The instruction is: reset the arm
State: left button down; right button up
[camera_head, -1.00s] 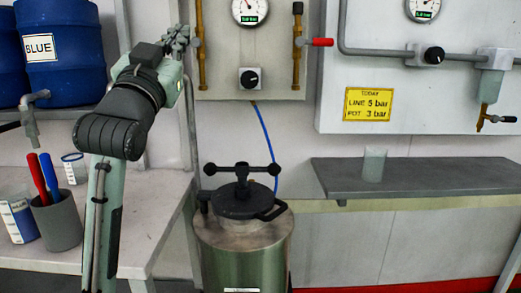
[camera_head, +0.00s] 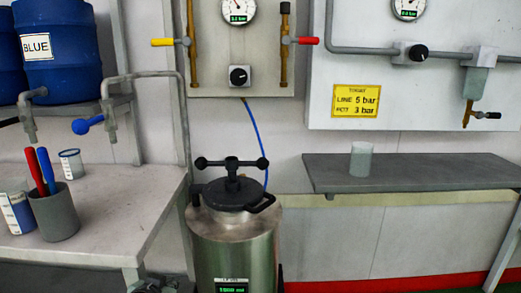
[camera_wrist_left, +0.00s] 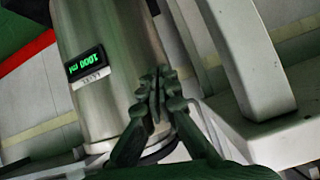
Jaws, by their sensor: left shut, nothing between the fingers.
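My left gripper (camera_wrist_left: 158,98) is shut and empty in the left wrist view, in front of the lower side of the steel pressure pot (camera_wrist_left: 105,45). In the head view only a dark bit of the gripper (camera_head: 158,284) shows at the bottom edge, left of the pot (camera_head: 235,240). The pot stands upright with its black lid (camera_head: 233,192) on, and its small green display reads about 1000 ml in the wrist view. My right gripper is in neither view.
A white table (camera_head: 130,210) at left holds a grey pen cup (camera_head: 54,213) and small tubs. Blue drums (camera_head: 65,70) stand above it. A grey shelf (camera_head: 430,172) at right bears a clear cup (camera_head: 361,160). The wall panel has a yellow handle (camera_head: 163,42) and a red handle (camera_head: 308,41).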

pick_arm(q)
jog(key=s+a+f+g, duration=0.2)
jog(key=s+f+g, duration=0.2)
jog(key=s+f, duration=0.8)
jog(key=s+a+f+g+y, duration=0.1)
jog(key=s+a+f+g, duration=0.2)
jog(key=s+f, duration=0.9)
jog(key=s+g, duration=0.1)
jog(key=s, duration=0.2)
jog(key=shift+s+a+f+n, duration=0.15)
jog(key=shift+f+n, duration=0.1)
jog(key=shift+n, duration=0.05)
